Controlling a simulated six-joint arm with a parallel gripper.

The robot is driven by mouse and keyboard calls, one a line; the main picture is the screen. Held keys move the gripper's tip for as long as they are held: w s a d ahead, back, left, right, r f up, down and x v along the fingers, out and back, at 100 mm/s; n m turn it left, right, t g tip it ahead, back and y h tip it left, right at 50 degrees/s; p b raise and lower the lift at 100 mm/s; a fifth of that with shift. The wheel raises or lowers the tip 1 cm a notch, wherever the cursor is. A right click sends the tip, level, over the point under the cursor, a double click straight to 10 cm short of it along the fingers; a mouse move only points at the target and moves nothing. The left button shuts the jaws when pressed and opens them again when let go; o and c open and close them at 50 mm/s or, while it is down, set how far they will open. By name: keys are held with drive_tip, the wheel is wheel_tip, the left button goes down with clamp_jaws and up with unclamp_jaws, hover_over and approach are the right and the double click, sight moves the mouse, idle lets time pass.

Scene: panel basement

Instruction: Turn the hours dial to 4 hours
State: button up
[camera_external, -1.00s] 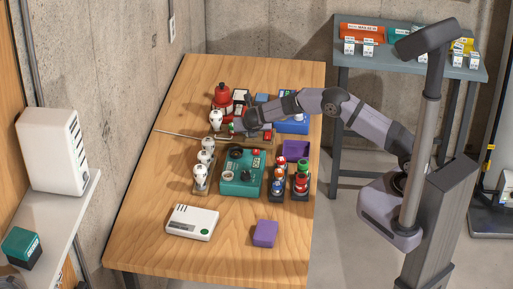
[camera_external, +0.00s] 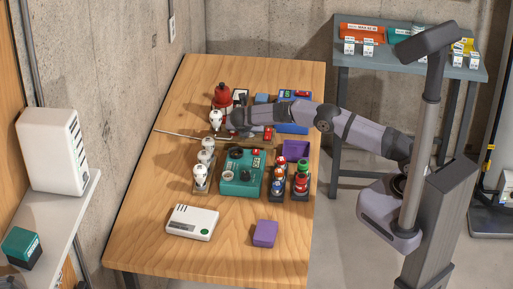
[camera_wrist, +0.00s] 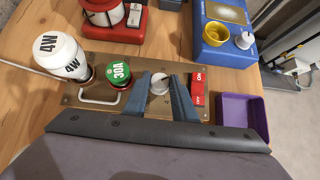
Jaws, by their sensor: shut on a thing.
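A round white dial (camera_wrist: 159,84) stands on a brown panel (camera_wrist: 205,113) in the wrist view, with a small mark like a 4 below it. I take it as the hours dial; its pointer and full scale are too small or hidden to read. My gripper (camera_wrist: 162,78) has its two blue-grey fingers on either side of the dial and is shut on it. In the external view my gripper (camera_external: 240,122) is low over the far part of the table, and the arm hides the dial.
On the panel, a 4W bulb (camera_wrist: 65,58) and a green 30A fuse (camera_wrist: 121,70) stand left of the dial, and a red ON/OFF switch (camera_wrist: 199,86) stands close right. A purple tray (camera_wrist: 242,114) lies further right. A blue unit (camera_wrist: 215,50) and a red device (camera_wrist: 107,18) stand beyond.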

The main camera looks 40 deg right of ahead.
drive_tip(key=o, duration=1)
drive_tip(key=shift+o, duration=0.2)
drive_tip(key=b+v, duration=0.2)
drive_tip(key=v, duration=0.5)
drive_tip(key=shift+b, duration=0.3)
drive_tip(key=shift+s+r, duration=0.1)
